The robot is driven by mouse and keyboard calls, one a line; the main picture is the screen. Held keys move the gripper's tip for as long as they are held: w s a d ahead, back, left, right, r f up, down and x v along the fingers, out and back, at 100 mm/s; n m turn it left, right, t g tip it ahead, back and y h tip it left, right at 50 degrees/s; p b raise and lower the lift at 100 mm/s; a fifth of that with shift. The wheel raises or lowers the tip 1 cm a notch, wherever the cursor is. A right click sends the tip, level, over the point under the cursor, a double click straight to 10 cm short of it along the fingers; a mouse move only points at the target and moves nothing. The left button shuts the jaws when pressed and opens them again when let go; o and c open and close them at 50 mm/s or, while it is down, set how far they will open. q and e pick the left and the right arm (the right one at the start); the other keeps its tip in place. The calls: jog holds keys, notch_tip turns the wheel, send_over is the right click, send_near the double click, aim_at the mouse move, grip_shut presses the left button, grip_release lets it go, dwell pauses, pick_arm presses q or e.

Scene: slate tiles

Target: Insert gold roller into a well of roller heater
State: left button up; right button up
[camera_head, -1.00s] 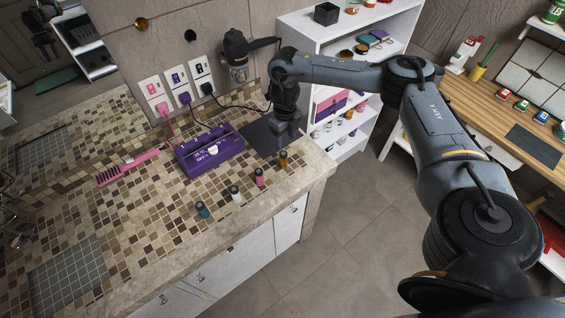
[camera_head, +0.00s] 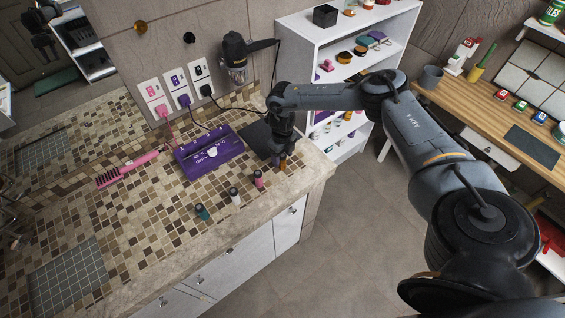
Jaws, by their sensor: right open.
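The purple roller heater (camera_head: 187,163) stands on the tiled counter near the wall. The gold roller (camera_head: 283,167) stands upright at the right end of a row of rollers near the counter's front edge. My right gripper (camera_head: 282,157) points down at the gold roller and is open, with its fingers at the roller's upper part. The gripper partly hides the roller, and I cannot tell whether the fingers touch it. My left gripper is not in view.
A pink roller (camera_head: 258,179), a white roller (camera_head: 234,195) and a teal roller (camera_head: 201,211) stand in the same row. A pink brush (camera_head: 128,168) lies left of the heater. A dark mat (camera_head: 256,136) lies behind my right gripper. A hair dryer (camera_head: 236,50) hangs on the wall.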

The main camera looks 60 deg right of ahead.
jog(key=shift+f, duration=0.1)
grip_shut()
dwell(0.3)
